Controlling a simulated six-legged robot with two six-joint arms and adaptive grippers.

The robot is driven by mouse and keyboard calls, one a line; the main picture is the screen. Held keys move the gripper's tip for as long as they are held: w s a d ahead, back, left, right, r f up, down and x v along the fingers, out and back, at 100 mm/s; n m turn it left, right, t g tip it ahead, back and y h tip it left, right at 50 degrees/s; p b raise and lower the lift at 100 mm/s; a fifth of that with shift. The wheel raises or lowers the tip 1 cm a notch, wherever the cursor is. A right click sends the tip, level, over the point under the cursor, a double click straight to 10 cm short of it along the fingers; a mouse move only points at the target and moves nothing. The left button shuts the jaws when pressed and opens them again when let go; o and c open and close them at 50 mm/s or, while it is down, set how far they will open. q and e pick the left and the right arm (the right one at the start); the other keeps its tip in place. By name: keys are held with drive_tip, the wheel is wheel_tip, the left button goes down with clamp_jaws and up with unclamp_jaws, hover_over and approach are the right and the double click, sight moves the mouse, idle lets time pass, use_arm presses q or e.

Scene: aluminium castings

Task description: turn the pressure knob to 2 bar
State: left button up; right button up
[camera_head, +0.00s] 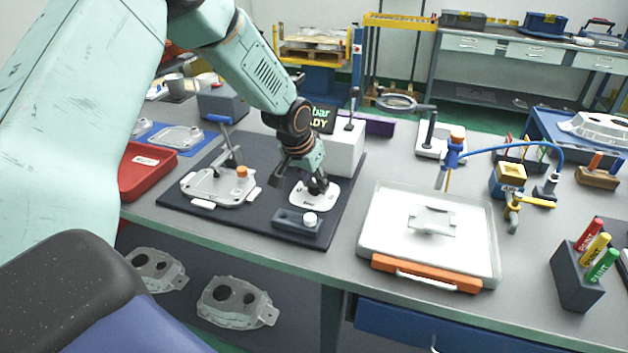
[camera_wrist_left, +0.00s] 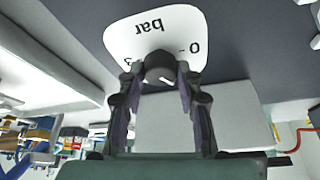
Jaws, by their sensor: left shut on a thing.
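The pressure knob (camera_wrist_left: 158,66) is dark and round with a short pale mark; it stands on a white dial plate (camera_wrist_left: 135,32). The plate reads "bar" and "0" upside down in the wrist view; another figure at its left is mostly hidden. My left gripper (camera_head: 320,187) points down over the plate (camera_head: 303,198) in the head view, and hides most of the knob there. Its fingers (camera_wrist_left: 160,82) are shut on the knob from both sides. A dark display (camera_head: 322,118) behind shows "bar" and "READY" partly covered by my arm. My right gripper is not in view.
A dark mat (camera_head: 185,203) lies under the plate. A casting fixture (camera_head: 212,190) with an orange knob stands left of the gripper. A dark block with a white button (camera_head: 290,221) is in front. A white box (camera_head: 343,155) stands behind, a clear-lidded case (camera_head: 380,235) to the right.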

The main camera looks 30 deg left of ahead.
use_arm(q)
drive_tip(key=c, duration=0.5)
drive_tip(key=shift+c, duration=0.2)
drive_tip(key=shift+a+b, duration=0.1)
drive_tip(key=shift+b, duration=0.2)
drive_tip(key=m+h+b, duration=0.1)
drive_tip(key=m+b, duration=0.3)
drive_tip(key=shift+w+a+f+h, duration=0.1)
drive_tip(key=shift+h, duration=0.3)
drive_tip(key=shift+m+h+b, duration=0.3)
drive_tip(key=shift+m+b, duration=0.5)
drive_tip(key=shift+m, duration=0.3)
drive_tip(key=shift+a+m+g+h+b, duration=0.1)
drive_tip(key=shift+m+g+h+b, duration=0.4)
drive_tip(key=shift+m, duration=0.7)
drive_tip(key=shift+w+r+m+g+h, duration=0.15)
drive_tip(key=shift+m+g, duration=0.1)
drive_tip(key=shift+m, duration=0.5)
drive_tip(key=shift+s+r+m+g+h, duration=0.15)
drive_tip(key=shift+m+g, duration=0.1)
drive_tip(key=shift+m, duration=0.5)
drive_tip(key=shift+w+f, duration=0.1)
